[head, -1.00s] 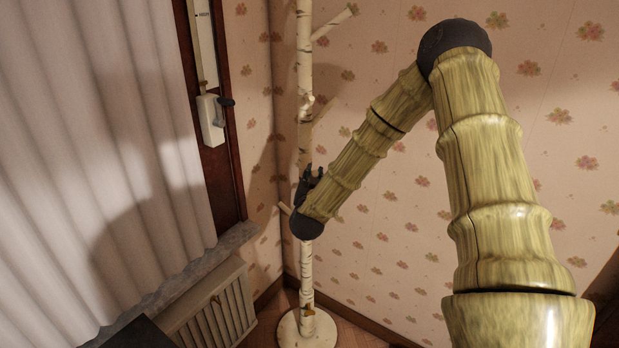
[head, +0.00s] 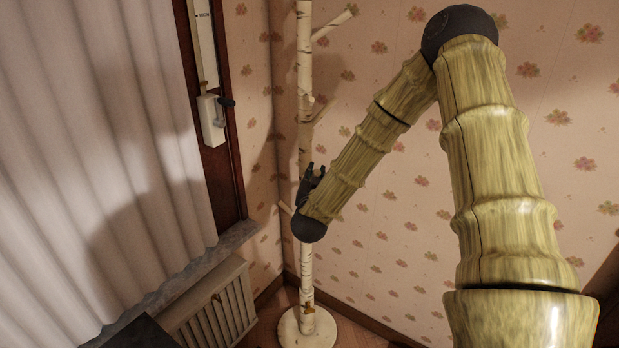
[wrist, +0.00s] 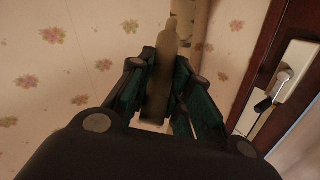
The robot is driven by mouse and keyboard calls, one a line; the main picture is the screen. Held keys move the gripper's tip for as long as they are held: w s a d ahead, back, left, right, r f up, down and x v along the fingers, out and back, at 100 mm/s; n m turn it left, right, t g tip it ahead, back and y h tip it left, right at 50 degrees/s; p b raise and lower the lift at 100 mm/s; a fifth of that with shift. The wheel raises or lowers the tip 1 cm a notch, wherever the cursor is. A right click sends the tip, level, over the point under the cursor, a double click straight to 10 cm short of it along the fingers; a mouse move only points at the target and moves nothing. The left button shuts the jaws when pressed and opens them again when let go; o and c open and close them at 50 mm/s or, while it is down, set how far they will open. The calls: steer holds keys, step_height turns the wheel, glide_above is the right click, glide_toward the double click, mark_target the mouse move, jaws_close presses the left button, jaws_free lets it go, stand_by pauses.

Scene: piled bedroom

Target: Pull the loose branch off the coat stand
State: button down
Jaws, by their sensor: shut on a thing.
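The coat stand (head: 305,75) is a pale birch-like trunk on a round base (head: 307,326), upright in the corner. My gripper (head: 311,178) is beside its lower middle and hides part of the trunk. In the wrist view my gripper (wrist: 168,88) is shut on a pale, blunt branch (wrist: 168,45), which lies between the dark green finger pads. The trunk (wrist: 194,22) shows just behind the branch. I cannot tell whether the held branch still joins it. In the head view the held branch is not clear.
A radiator (head: 212,308), a curtain (head: 95,130) and a window frame (head: 222,160) are at the left. Flowered wall (head: 400,220) lies close behind.

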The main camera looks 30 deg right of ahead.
steer(key=shift+s+a+r+p, duration=0.2)
steer(key=shift+s+r, duration=0.15)
steer(key=shift+s, duration=0.1)
steer(key=shift+s+a+r+p, duration=0.15)
steer(key=shift+s+r, duration=0.2)
steer(key=shift+s, duration=0.1)
